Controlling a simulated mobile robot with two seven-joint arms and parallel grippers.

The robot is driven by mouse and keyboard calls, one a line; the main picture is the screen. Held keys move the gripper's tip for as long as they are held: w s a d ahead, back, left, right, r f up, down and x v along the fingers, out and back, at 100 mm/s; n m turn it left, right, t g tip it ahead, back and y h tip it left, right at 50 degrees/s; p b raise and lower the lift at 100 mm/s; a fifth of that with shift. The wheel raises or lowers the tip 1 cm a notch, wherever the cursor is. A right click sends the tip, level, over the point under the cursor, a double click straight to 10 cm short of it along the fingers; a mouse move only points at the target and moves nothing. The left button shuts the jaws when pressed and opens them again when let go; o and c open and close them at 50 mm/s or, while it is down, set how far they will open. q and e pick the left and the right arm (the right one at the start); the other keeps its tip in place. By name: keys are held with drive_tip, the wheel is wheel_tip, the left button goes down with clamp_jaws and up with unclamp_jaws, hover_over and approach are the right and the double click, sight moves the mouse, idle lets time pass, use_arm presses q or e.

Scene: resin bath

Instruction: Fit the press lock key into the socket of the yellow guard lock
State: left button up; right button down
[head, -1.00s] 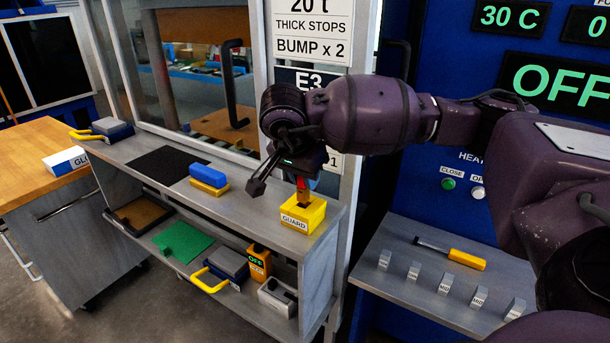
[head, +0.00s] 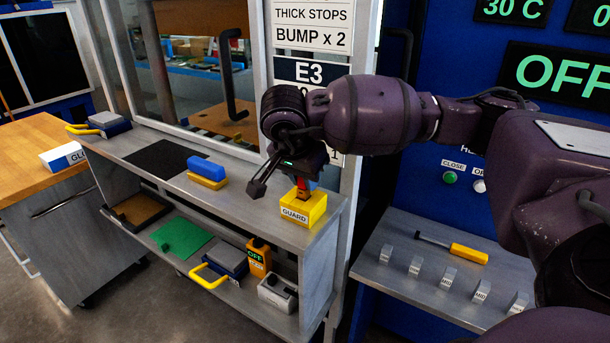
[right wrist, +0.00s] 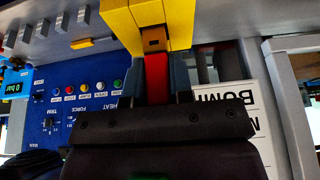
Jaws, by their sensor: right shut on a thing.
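The yellow guard lock (head: 318,209), labelled GUARD, sits on the right end of the grey bench top. My right gripper (head: 302,178) is above it, pointing down, shut on the red press lock key (head: 303,185). In the right wrist view the red key (right wrist: 157,78) is between the two fingers of my right gripper (right wrist: 161,85). Its far end meets the yellow lock (right wrist: 120,15) near a brownish part with a dark slot. How deep the key sits in the socket I cannot tell. My left gripper is not in view.
A blue and yellow block (head: 207,172) and a black mat (head: 158,158) lie on the bench to the left. The lower shelf holds a green plate (head: 182,241) and an orange device (head: 258,257). A lower grey shelf (head: 400,293) at right bears several small grey blocks.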

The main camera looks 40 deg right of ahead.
drive_tip(key=shift+f+b, duration=0.35)
drive_tip(key=shift+f, duration=0.2)
drive_tip(key=c, duration=0.9)
unclamp_jaws()
drive_tip(key=v, duration=1.1)
drive_tip(key=shift+p, duration=0.35)
